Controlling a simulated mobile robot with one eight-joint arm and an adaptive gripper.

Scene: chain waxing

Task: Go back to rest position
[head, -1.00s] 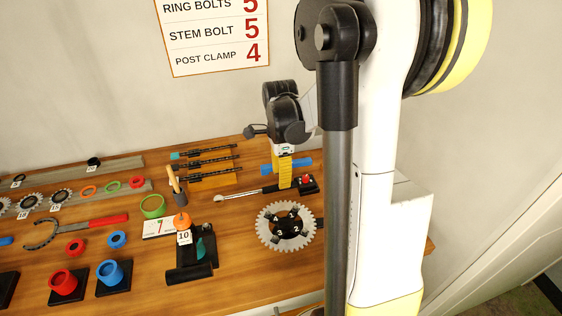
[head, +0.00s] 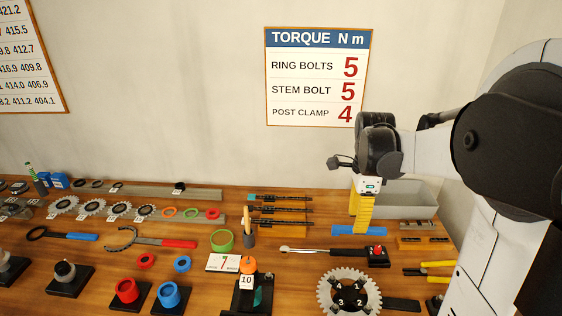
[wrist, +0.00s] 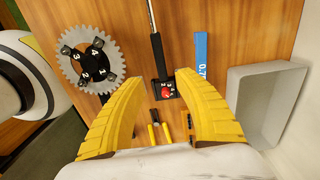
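My gripper (head: 361,232) shows in the head view with yellow fingers pointing down at the back right of the workbench. In the wrist view my gripper (wrist: 161,76) has its two yellow fingers spread apart, with nothing held between them. Below the fingers lies a long black-handled tool (wrist: 158,52) with a red knob. It also shows in the head view (head: 340,252), left of and below the fingers. A blue bar (wrist: 201,52) lies to its right in the wrist view. The height of the fingertips above the bench is hard to tell.
A grey tray (head: 425,190) stands behind and right of the gripper. A toothed chainring (head: 349,275) with a numbered black spider lies in front. Several rings, sockets and tools cover the bench (head: 215,270) to the left. The wall carries a torque sign (head: 318,75).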

